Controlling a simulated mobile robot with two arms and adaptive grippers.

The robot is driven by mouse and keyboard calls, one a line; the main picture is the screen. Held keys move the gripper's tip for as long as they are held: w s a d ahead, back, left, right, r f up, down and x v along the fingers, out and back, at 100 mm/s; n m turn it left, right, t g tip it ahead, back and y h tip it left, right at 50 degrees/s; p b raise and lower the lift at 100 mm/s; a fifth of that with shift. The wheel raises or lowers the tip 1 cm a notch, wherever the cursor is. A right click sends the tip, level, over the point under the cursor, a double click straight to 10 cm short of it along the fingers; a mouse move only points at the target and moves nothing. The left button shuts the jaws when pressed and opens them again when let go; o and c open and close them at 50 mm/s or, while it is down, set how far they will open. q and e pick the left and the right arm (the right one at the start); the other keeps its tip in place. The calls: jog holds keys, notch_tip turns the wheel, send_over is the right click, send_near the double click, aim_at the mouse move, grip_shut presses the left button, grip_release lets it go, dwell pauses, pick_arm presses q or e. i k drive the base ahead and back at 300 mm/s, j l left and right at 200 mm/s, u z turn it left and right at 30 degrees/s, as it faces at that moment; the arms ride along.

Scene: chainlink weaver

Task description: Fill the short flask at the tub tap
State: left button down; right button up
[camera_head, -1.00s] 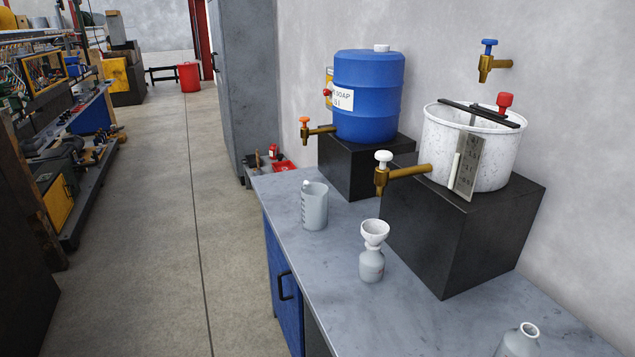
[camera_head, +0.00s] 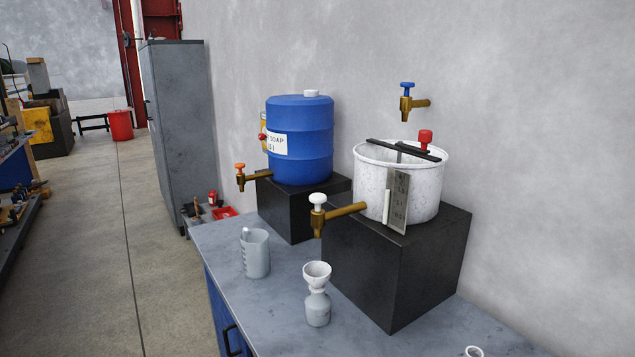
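The white speckled tub (camera_head: 372,190) stands on a black block (camera_head: 398,270) on the counter. Its brass tub tap (camera_head: 340,213) with a white knob sticks out to the left. A short grey flask (camera_head: 317,309) with a white funnel (camera_head: 317,273) in its neck stands upright on the counter, below and in front of that tap. Another container (camera_head: 474,352) shows only its rim at the bottom edge, so I cannot tell its height. Neither of my grippers is in view.
A graduated jug (camera_head: 255,254) stands on the grey counter (camera_head: 285,340), left of the flask. A blue soap drum (camera_head: 300,140) with an orange-knobbed tap (camera_head: 252,176) sits on another black block. A blue-knobbed wall tap (camera_head: 411,102) is above the tub. Open floor (camera_head: 95,260) lies left.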

aim_at(318, 198)
jog(key=j+z, duration=0.1)
jog(key=z, duration=0.4)
jog(key=i+j+z, duration=0.1)
jog(key=z, duration=0.35)
jog(key=j+z, duration=0.2)
jog(key=z, duration=0.3)
jog(key=j+z, duration=0.1)
jog(key=j, duration=0.3)
jog(key=k+j+z, duration=0.15)
jog(key=j, duration=0.25)
jog(key=j+z, duration=0.1)
jog(key=j, duration=0.3)
jog(key=k+j+z, duration=0.15)
jog(key=j, duration=0.25)
jog(key=j+z, duration=0.1)
jog(key=j, duration=0.3)
jog(key=k+j+z, duration=0.1)
jog(key=j, duration=0.25)
jog(key=k+j+z, duration=0.15)
jog(key=j, duration=0.2)
